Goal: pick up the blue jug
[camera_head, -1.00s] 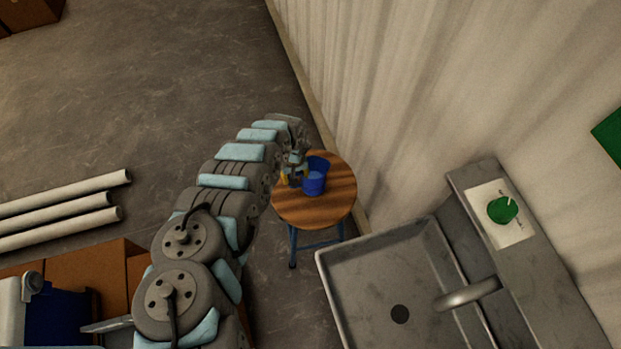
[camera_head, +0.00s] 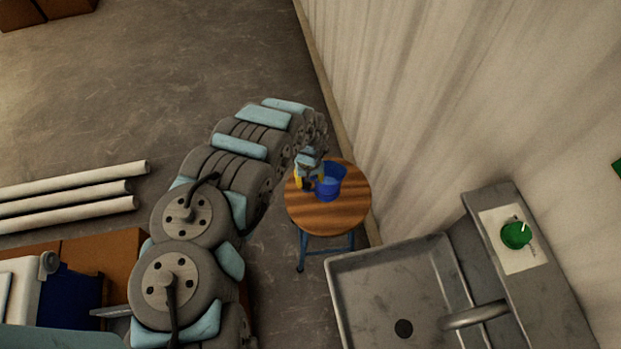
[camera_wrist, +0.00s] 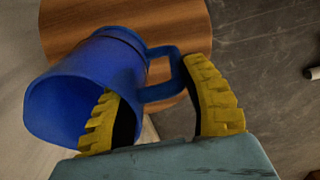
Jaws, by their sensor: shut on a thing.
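The blue jug (camera_head: 331,184) is at the round wooden stool top, to the right of my gripper (camera_head: 311,180) in the head view. In the wrist view the jug (camera_wrist: 88,88) fills the left side, its open mouth facing the lower left. Its handle (camera_wrist: 160,92) reaches right, between the yellow fingers of my gripper (camera_wrist: 155,85). The gripper is shut on the handle. The left finger overlaps the jug's body in the picture. I cannot tell whether the jug's base touches the stool.
The wooden stool (camera_head: 333,220) stands by the pale corrugated wall (camera_head: 400,90). A grey sink (camera_head: 385,285) with a tap is to its lower right. A green container (camera_head: 516,235) sits on the sink's ledge. White pipes (camera_head: 70,195) lie left; open floor (camera_head: 180,80) lies beyond.

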